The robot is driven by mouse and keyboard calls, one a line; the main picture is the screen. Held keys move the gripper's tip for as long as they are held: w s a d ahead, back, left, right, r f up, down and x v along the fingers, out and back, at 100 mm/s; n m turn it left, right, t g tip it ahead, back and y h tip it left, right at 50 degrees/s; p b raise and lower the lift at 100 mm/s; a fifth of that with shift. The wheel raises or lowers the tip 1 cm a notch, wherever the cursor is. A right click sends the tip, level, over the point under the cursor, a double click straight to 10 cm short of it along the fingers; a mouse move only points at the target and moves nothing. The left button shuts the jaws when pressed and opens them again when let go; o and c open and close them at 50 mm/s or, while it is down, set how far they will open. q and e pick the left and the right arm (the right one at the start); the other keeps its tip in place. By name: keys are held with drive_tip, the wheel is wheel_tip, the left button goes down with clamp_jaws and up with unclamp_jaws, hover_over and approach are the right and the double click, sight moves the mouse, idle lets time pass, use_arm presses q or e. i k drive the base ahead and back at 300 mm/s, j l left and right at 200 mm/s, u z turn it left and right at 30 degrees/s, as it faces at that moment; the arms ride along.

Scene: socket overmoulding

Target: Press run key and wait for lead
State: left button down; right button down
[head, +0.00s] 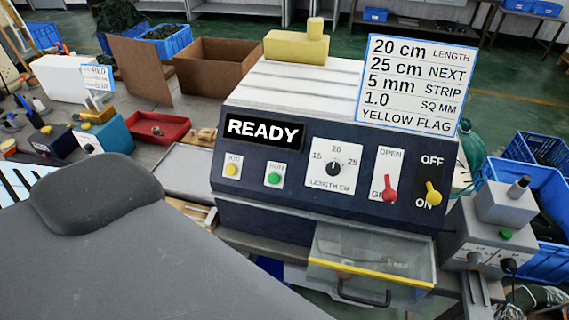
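The machine (300,215) has a dark blue front panel and a light top. Its display (263,131) reads READY. The green RUN key (273,178) is on the left of the panel, right of the yellow JOG key (231,170). The length dial (333,168) is marked 15, 20 and 25. A clear bin (365,262) with a yellow edge and dark handle sits below the panel; I cannot make out a lead in it. Neither gripper is in view, and nothing touches the RUN key.
A red OPEN/GRIP lever (389,192) and a yellow OFF/ON lever (432,195), near ON, are on the panel's right. A card (412,84) on top lists 20 cm length. A grey box (495,235) stands at right. A large dark grey shape fills the lower left.

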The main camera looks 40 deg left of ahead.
sight(273, 179)
drive_tip(key=u, duration=1.15)
